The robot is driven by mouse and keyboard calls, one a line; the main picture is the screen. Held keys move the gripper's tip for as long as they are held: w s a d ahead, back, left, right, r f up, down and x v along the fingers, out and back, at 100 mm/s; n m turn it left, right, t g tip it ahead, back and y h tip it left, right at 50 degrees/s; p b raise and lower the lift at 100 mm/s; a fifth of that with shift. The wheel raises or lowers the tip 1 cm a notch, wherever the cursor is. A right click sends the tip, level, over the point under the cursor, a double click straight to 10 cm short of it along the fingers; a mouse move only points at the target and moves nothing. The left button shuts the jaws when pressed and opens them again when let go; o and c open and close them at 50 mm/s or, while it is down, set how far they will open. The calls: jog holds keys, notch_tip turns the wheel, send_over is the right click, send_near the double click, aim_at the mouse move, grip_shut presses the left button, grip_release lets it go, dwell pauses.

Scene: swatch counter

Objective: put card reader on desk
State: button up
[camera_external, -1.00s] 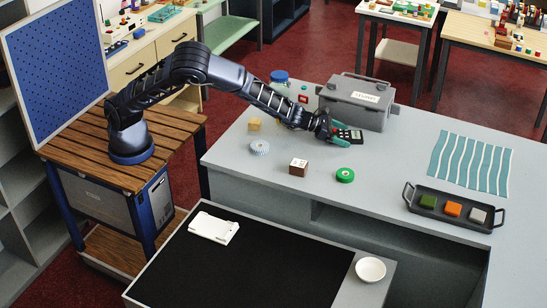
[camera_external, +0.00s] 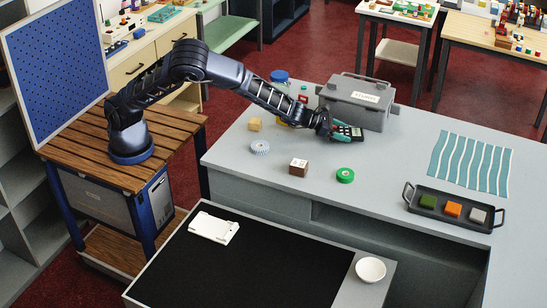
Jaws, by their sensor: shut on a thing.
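The card reader (camera_external: 351,132) is a small dark device with keys, at the grey counter in front of the grey toolbox. My gripper (camera_external: 338,131) is shut on it, with its green fingertips at the reader's left end. I cannot tell whether the reader touches the counter or hangs just above it. The desk is not clearly identifiable; the black-topped surface (camera_external: 262,272) with a pale rim stands in front of the counter, lower than it.
The toolbox (camera_external: 357,100) stands right behind my gripper. A brown box (camera_external: 298,167), green tape roll (camera_external: 345,175), pale blue toothed disc (camera_external: 260,147) and yellow block (camera_external: 254,124) stand nearby. A white device (camera_external: 213,228) and white bowl (camera_external: 370,269) are in front. A tray (camera_external: 453,208) holds coloured blocks.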

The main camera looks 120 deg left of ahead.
notch_tip(320, 180, up, 18)
jog(key=w+d+f+m+h, duration=0.1)
jog(key=d+f, duration=0.4)
jog(key=d, duration=0.5)
jog(key=w+d+f+m+h, duration=0.1)
jog(key=d+f, duration=0.4)
jog(key=d, duration=0.5)
jog(key=w+d+f+m+t+h, duration=0.1)
jog(key=d+f+m+h, duration=0.1)
jog(key=d, duration=0.8)
notch_tip(320, 180, down, 3)
jog(key=shift+w+r+h, duration=0.1)
jog(key=shift+h, duration=0.4)
jog(key=shift+a, duration=0.1)
jog(key=a+r, duration=0.3)
jog(key=a, duration=0.4)
jog(key=a+r, duration=0.3)
jog(key=a, duration=0.4)
notch_tip(320, 180, up, 10)
send_over(343, 130)
jog(key=f, duration=2)
jog(key=shift+a+f, duration=0.1)
jog(key=shift+a, duration=0.15)
jog(key=shift+f, duration=0.15)
